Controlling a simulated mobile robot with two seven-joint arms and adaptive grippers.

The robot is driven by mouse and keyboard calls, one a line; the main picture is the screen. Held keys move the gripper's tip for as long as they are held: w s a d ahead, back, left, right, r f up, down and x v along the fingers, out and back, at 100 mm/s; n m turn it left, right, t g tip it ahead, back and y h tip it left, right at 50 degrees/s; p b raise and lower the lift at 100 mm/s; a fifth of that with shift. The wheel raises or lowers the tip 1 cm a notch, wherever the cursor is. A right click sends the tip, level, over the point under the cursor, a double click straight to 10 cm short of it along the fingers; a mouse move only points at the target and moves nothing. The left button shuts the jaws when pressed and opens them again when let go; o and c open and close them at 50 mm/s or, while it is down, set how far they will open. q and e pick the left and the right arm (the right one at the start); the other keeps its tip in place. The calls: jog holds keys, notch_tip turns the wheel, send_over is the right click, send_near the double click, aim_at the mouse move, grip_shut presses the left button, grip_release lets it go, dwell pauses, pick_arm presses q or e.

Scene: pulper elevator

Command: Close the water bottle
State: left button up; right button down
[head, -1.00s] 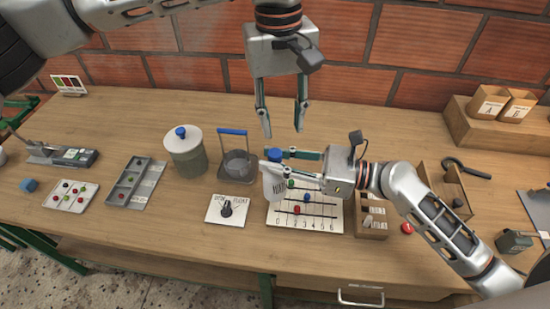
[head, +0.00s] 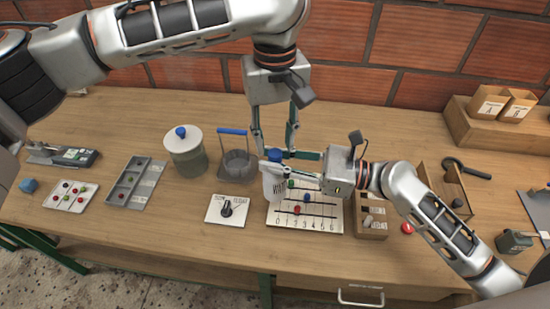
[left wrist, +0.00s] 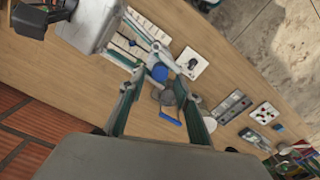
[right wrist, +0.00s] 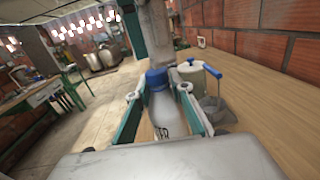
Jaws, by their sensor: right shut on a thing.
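The water bottle (head: 272,186) is whitish and translucent and stands upright, with a blue cap (head: 275,155) on its top. I cannot tell how tightly the cap sits. My right gripper (head: 283,163) is shut on the bottle from the right. The right wrist view shows the bottle (right wrist: 161,108) between its fingers, the blue cap (right wrist: 156,80) above. My left gripper (head: 275,152) points down from above, open, with its fingertips at about cap height. In the left wrist view the cap (left wrist: 160,72) lies between the spread fingertips; no contact is visible.
A bead board (head: 310,213) lies under and right of the bottle. A dial card (head: 227,209), a grey basket with a blue handle (head: 238,165) and a lidded jar (head: 186,155) stand to the left. A compartment box (head: 371,215) is at the right.

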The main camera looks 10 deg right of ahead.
aim_at(275, 176)
pick_arm(q)
jog(key=shift+f, duration=1.1)
grip_shut()
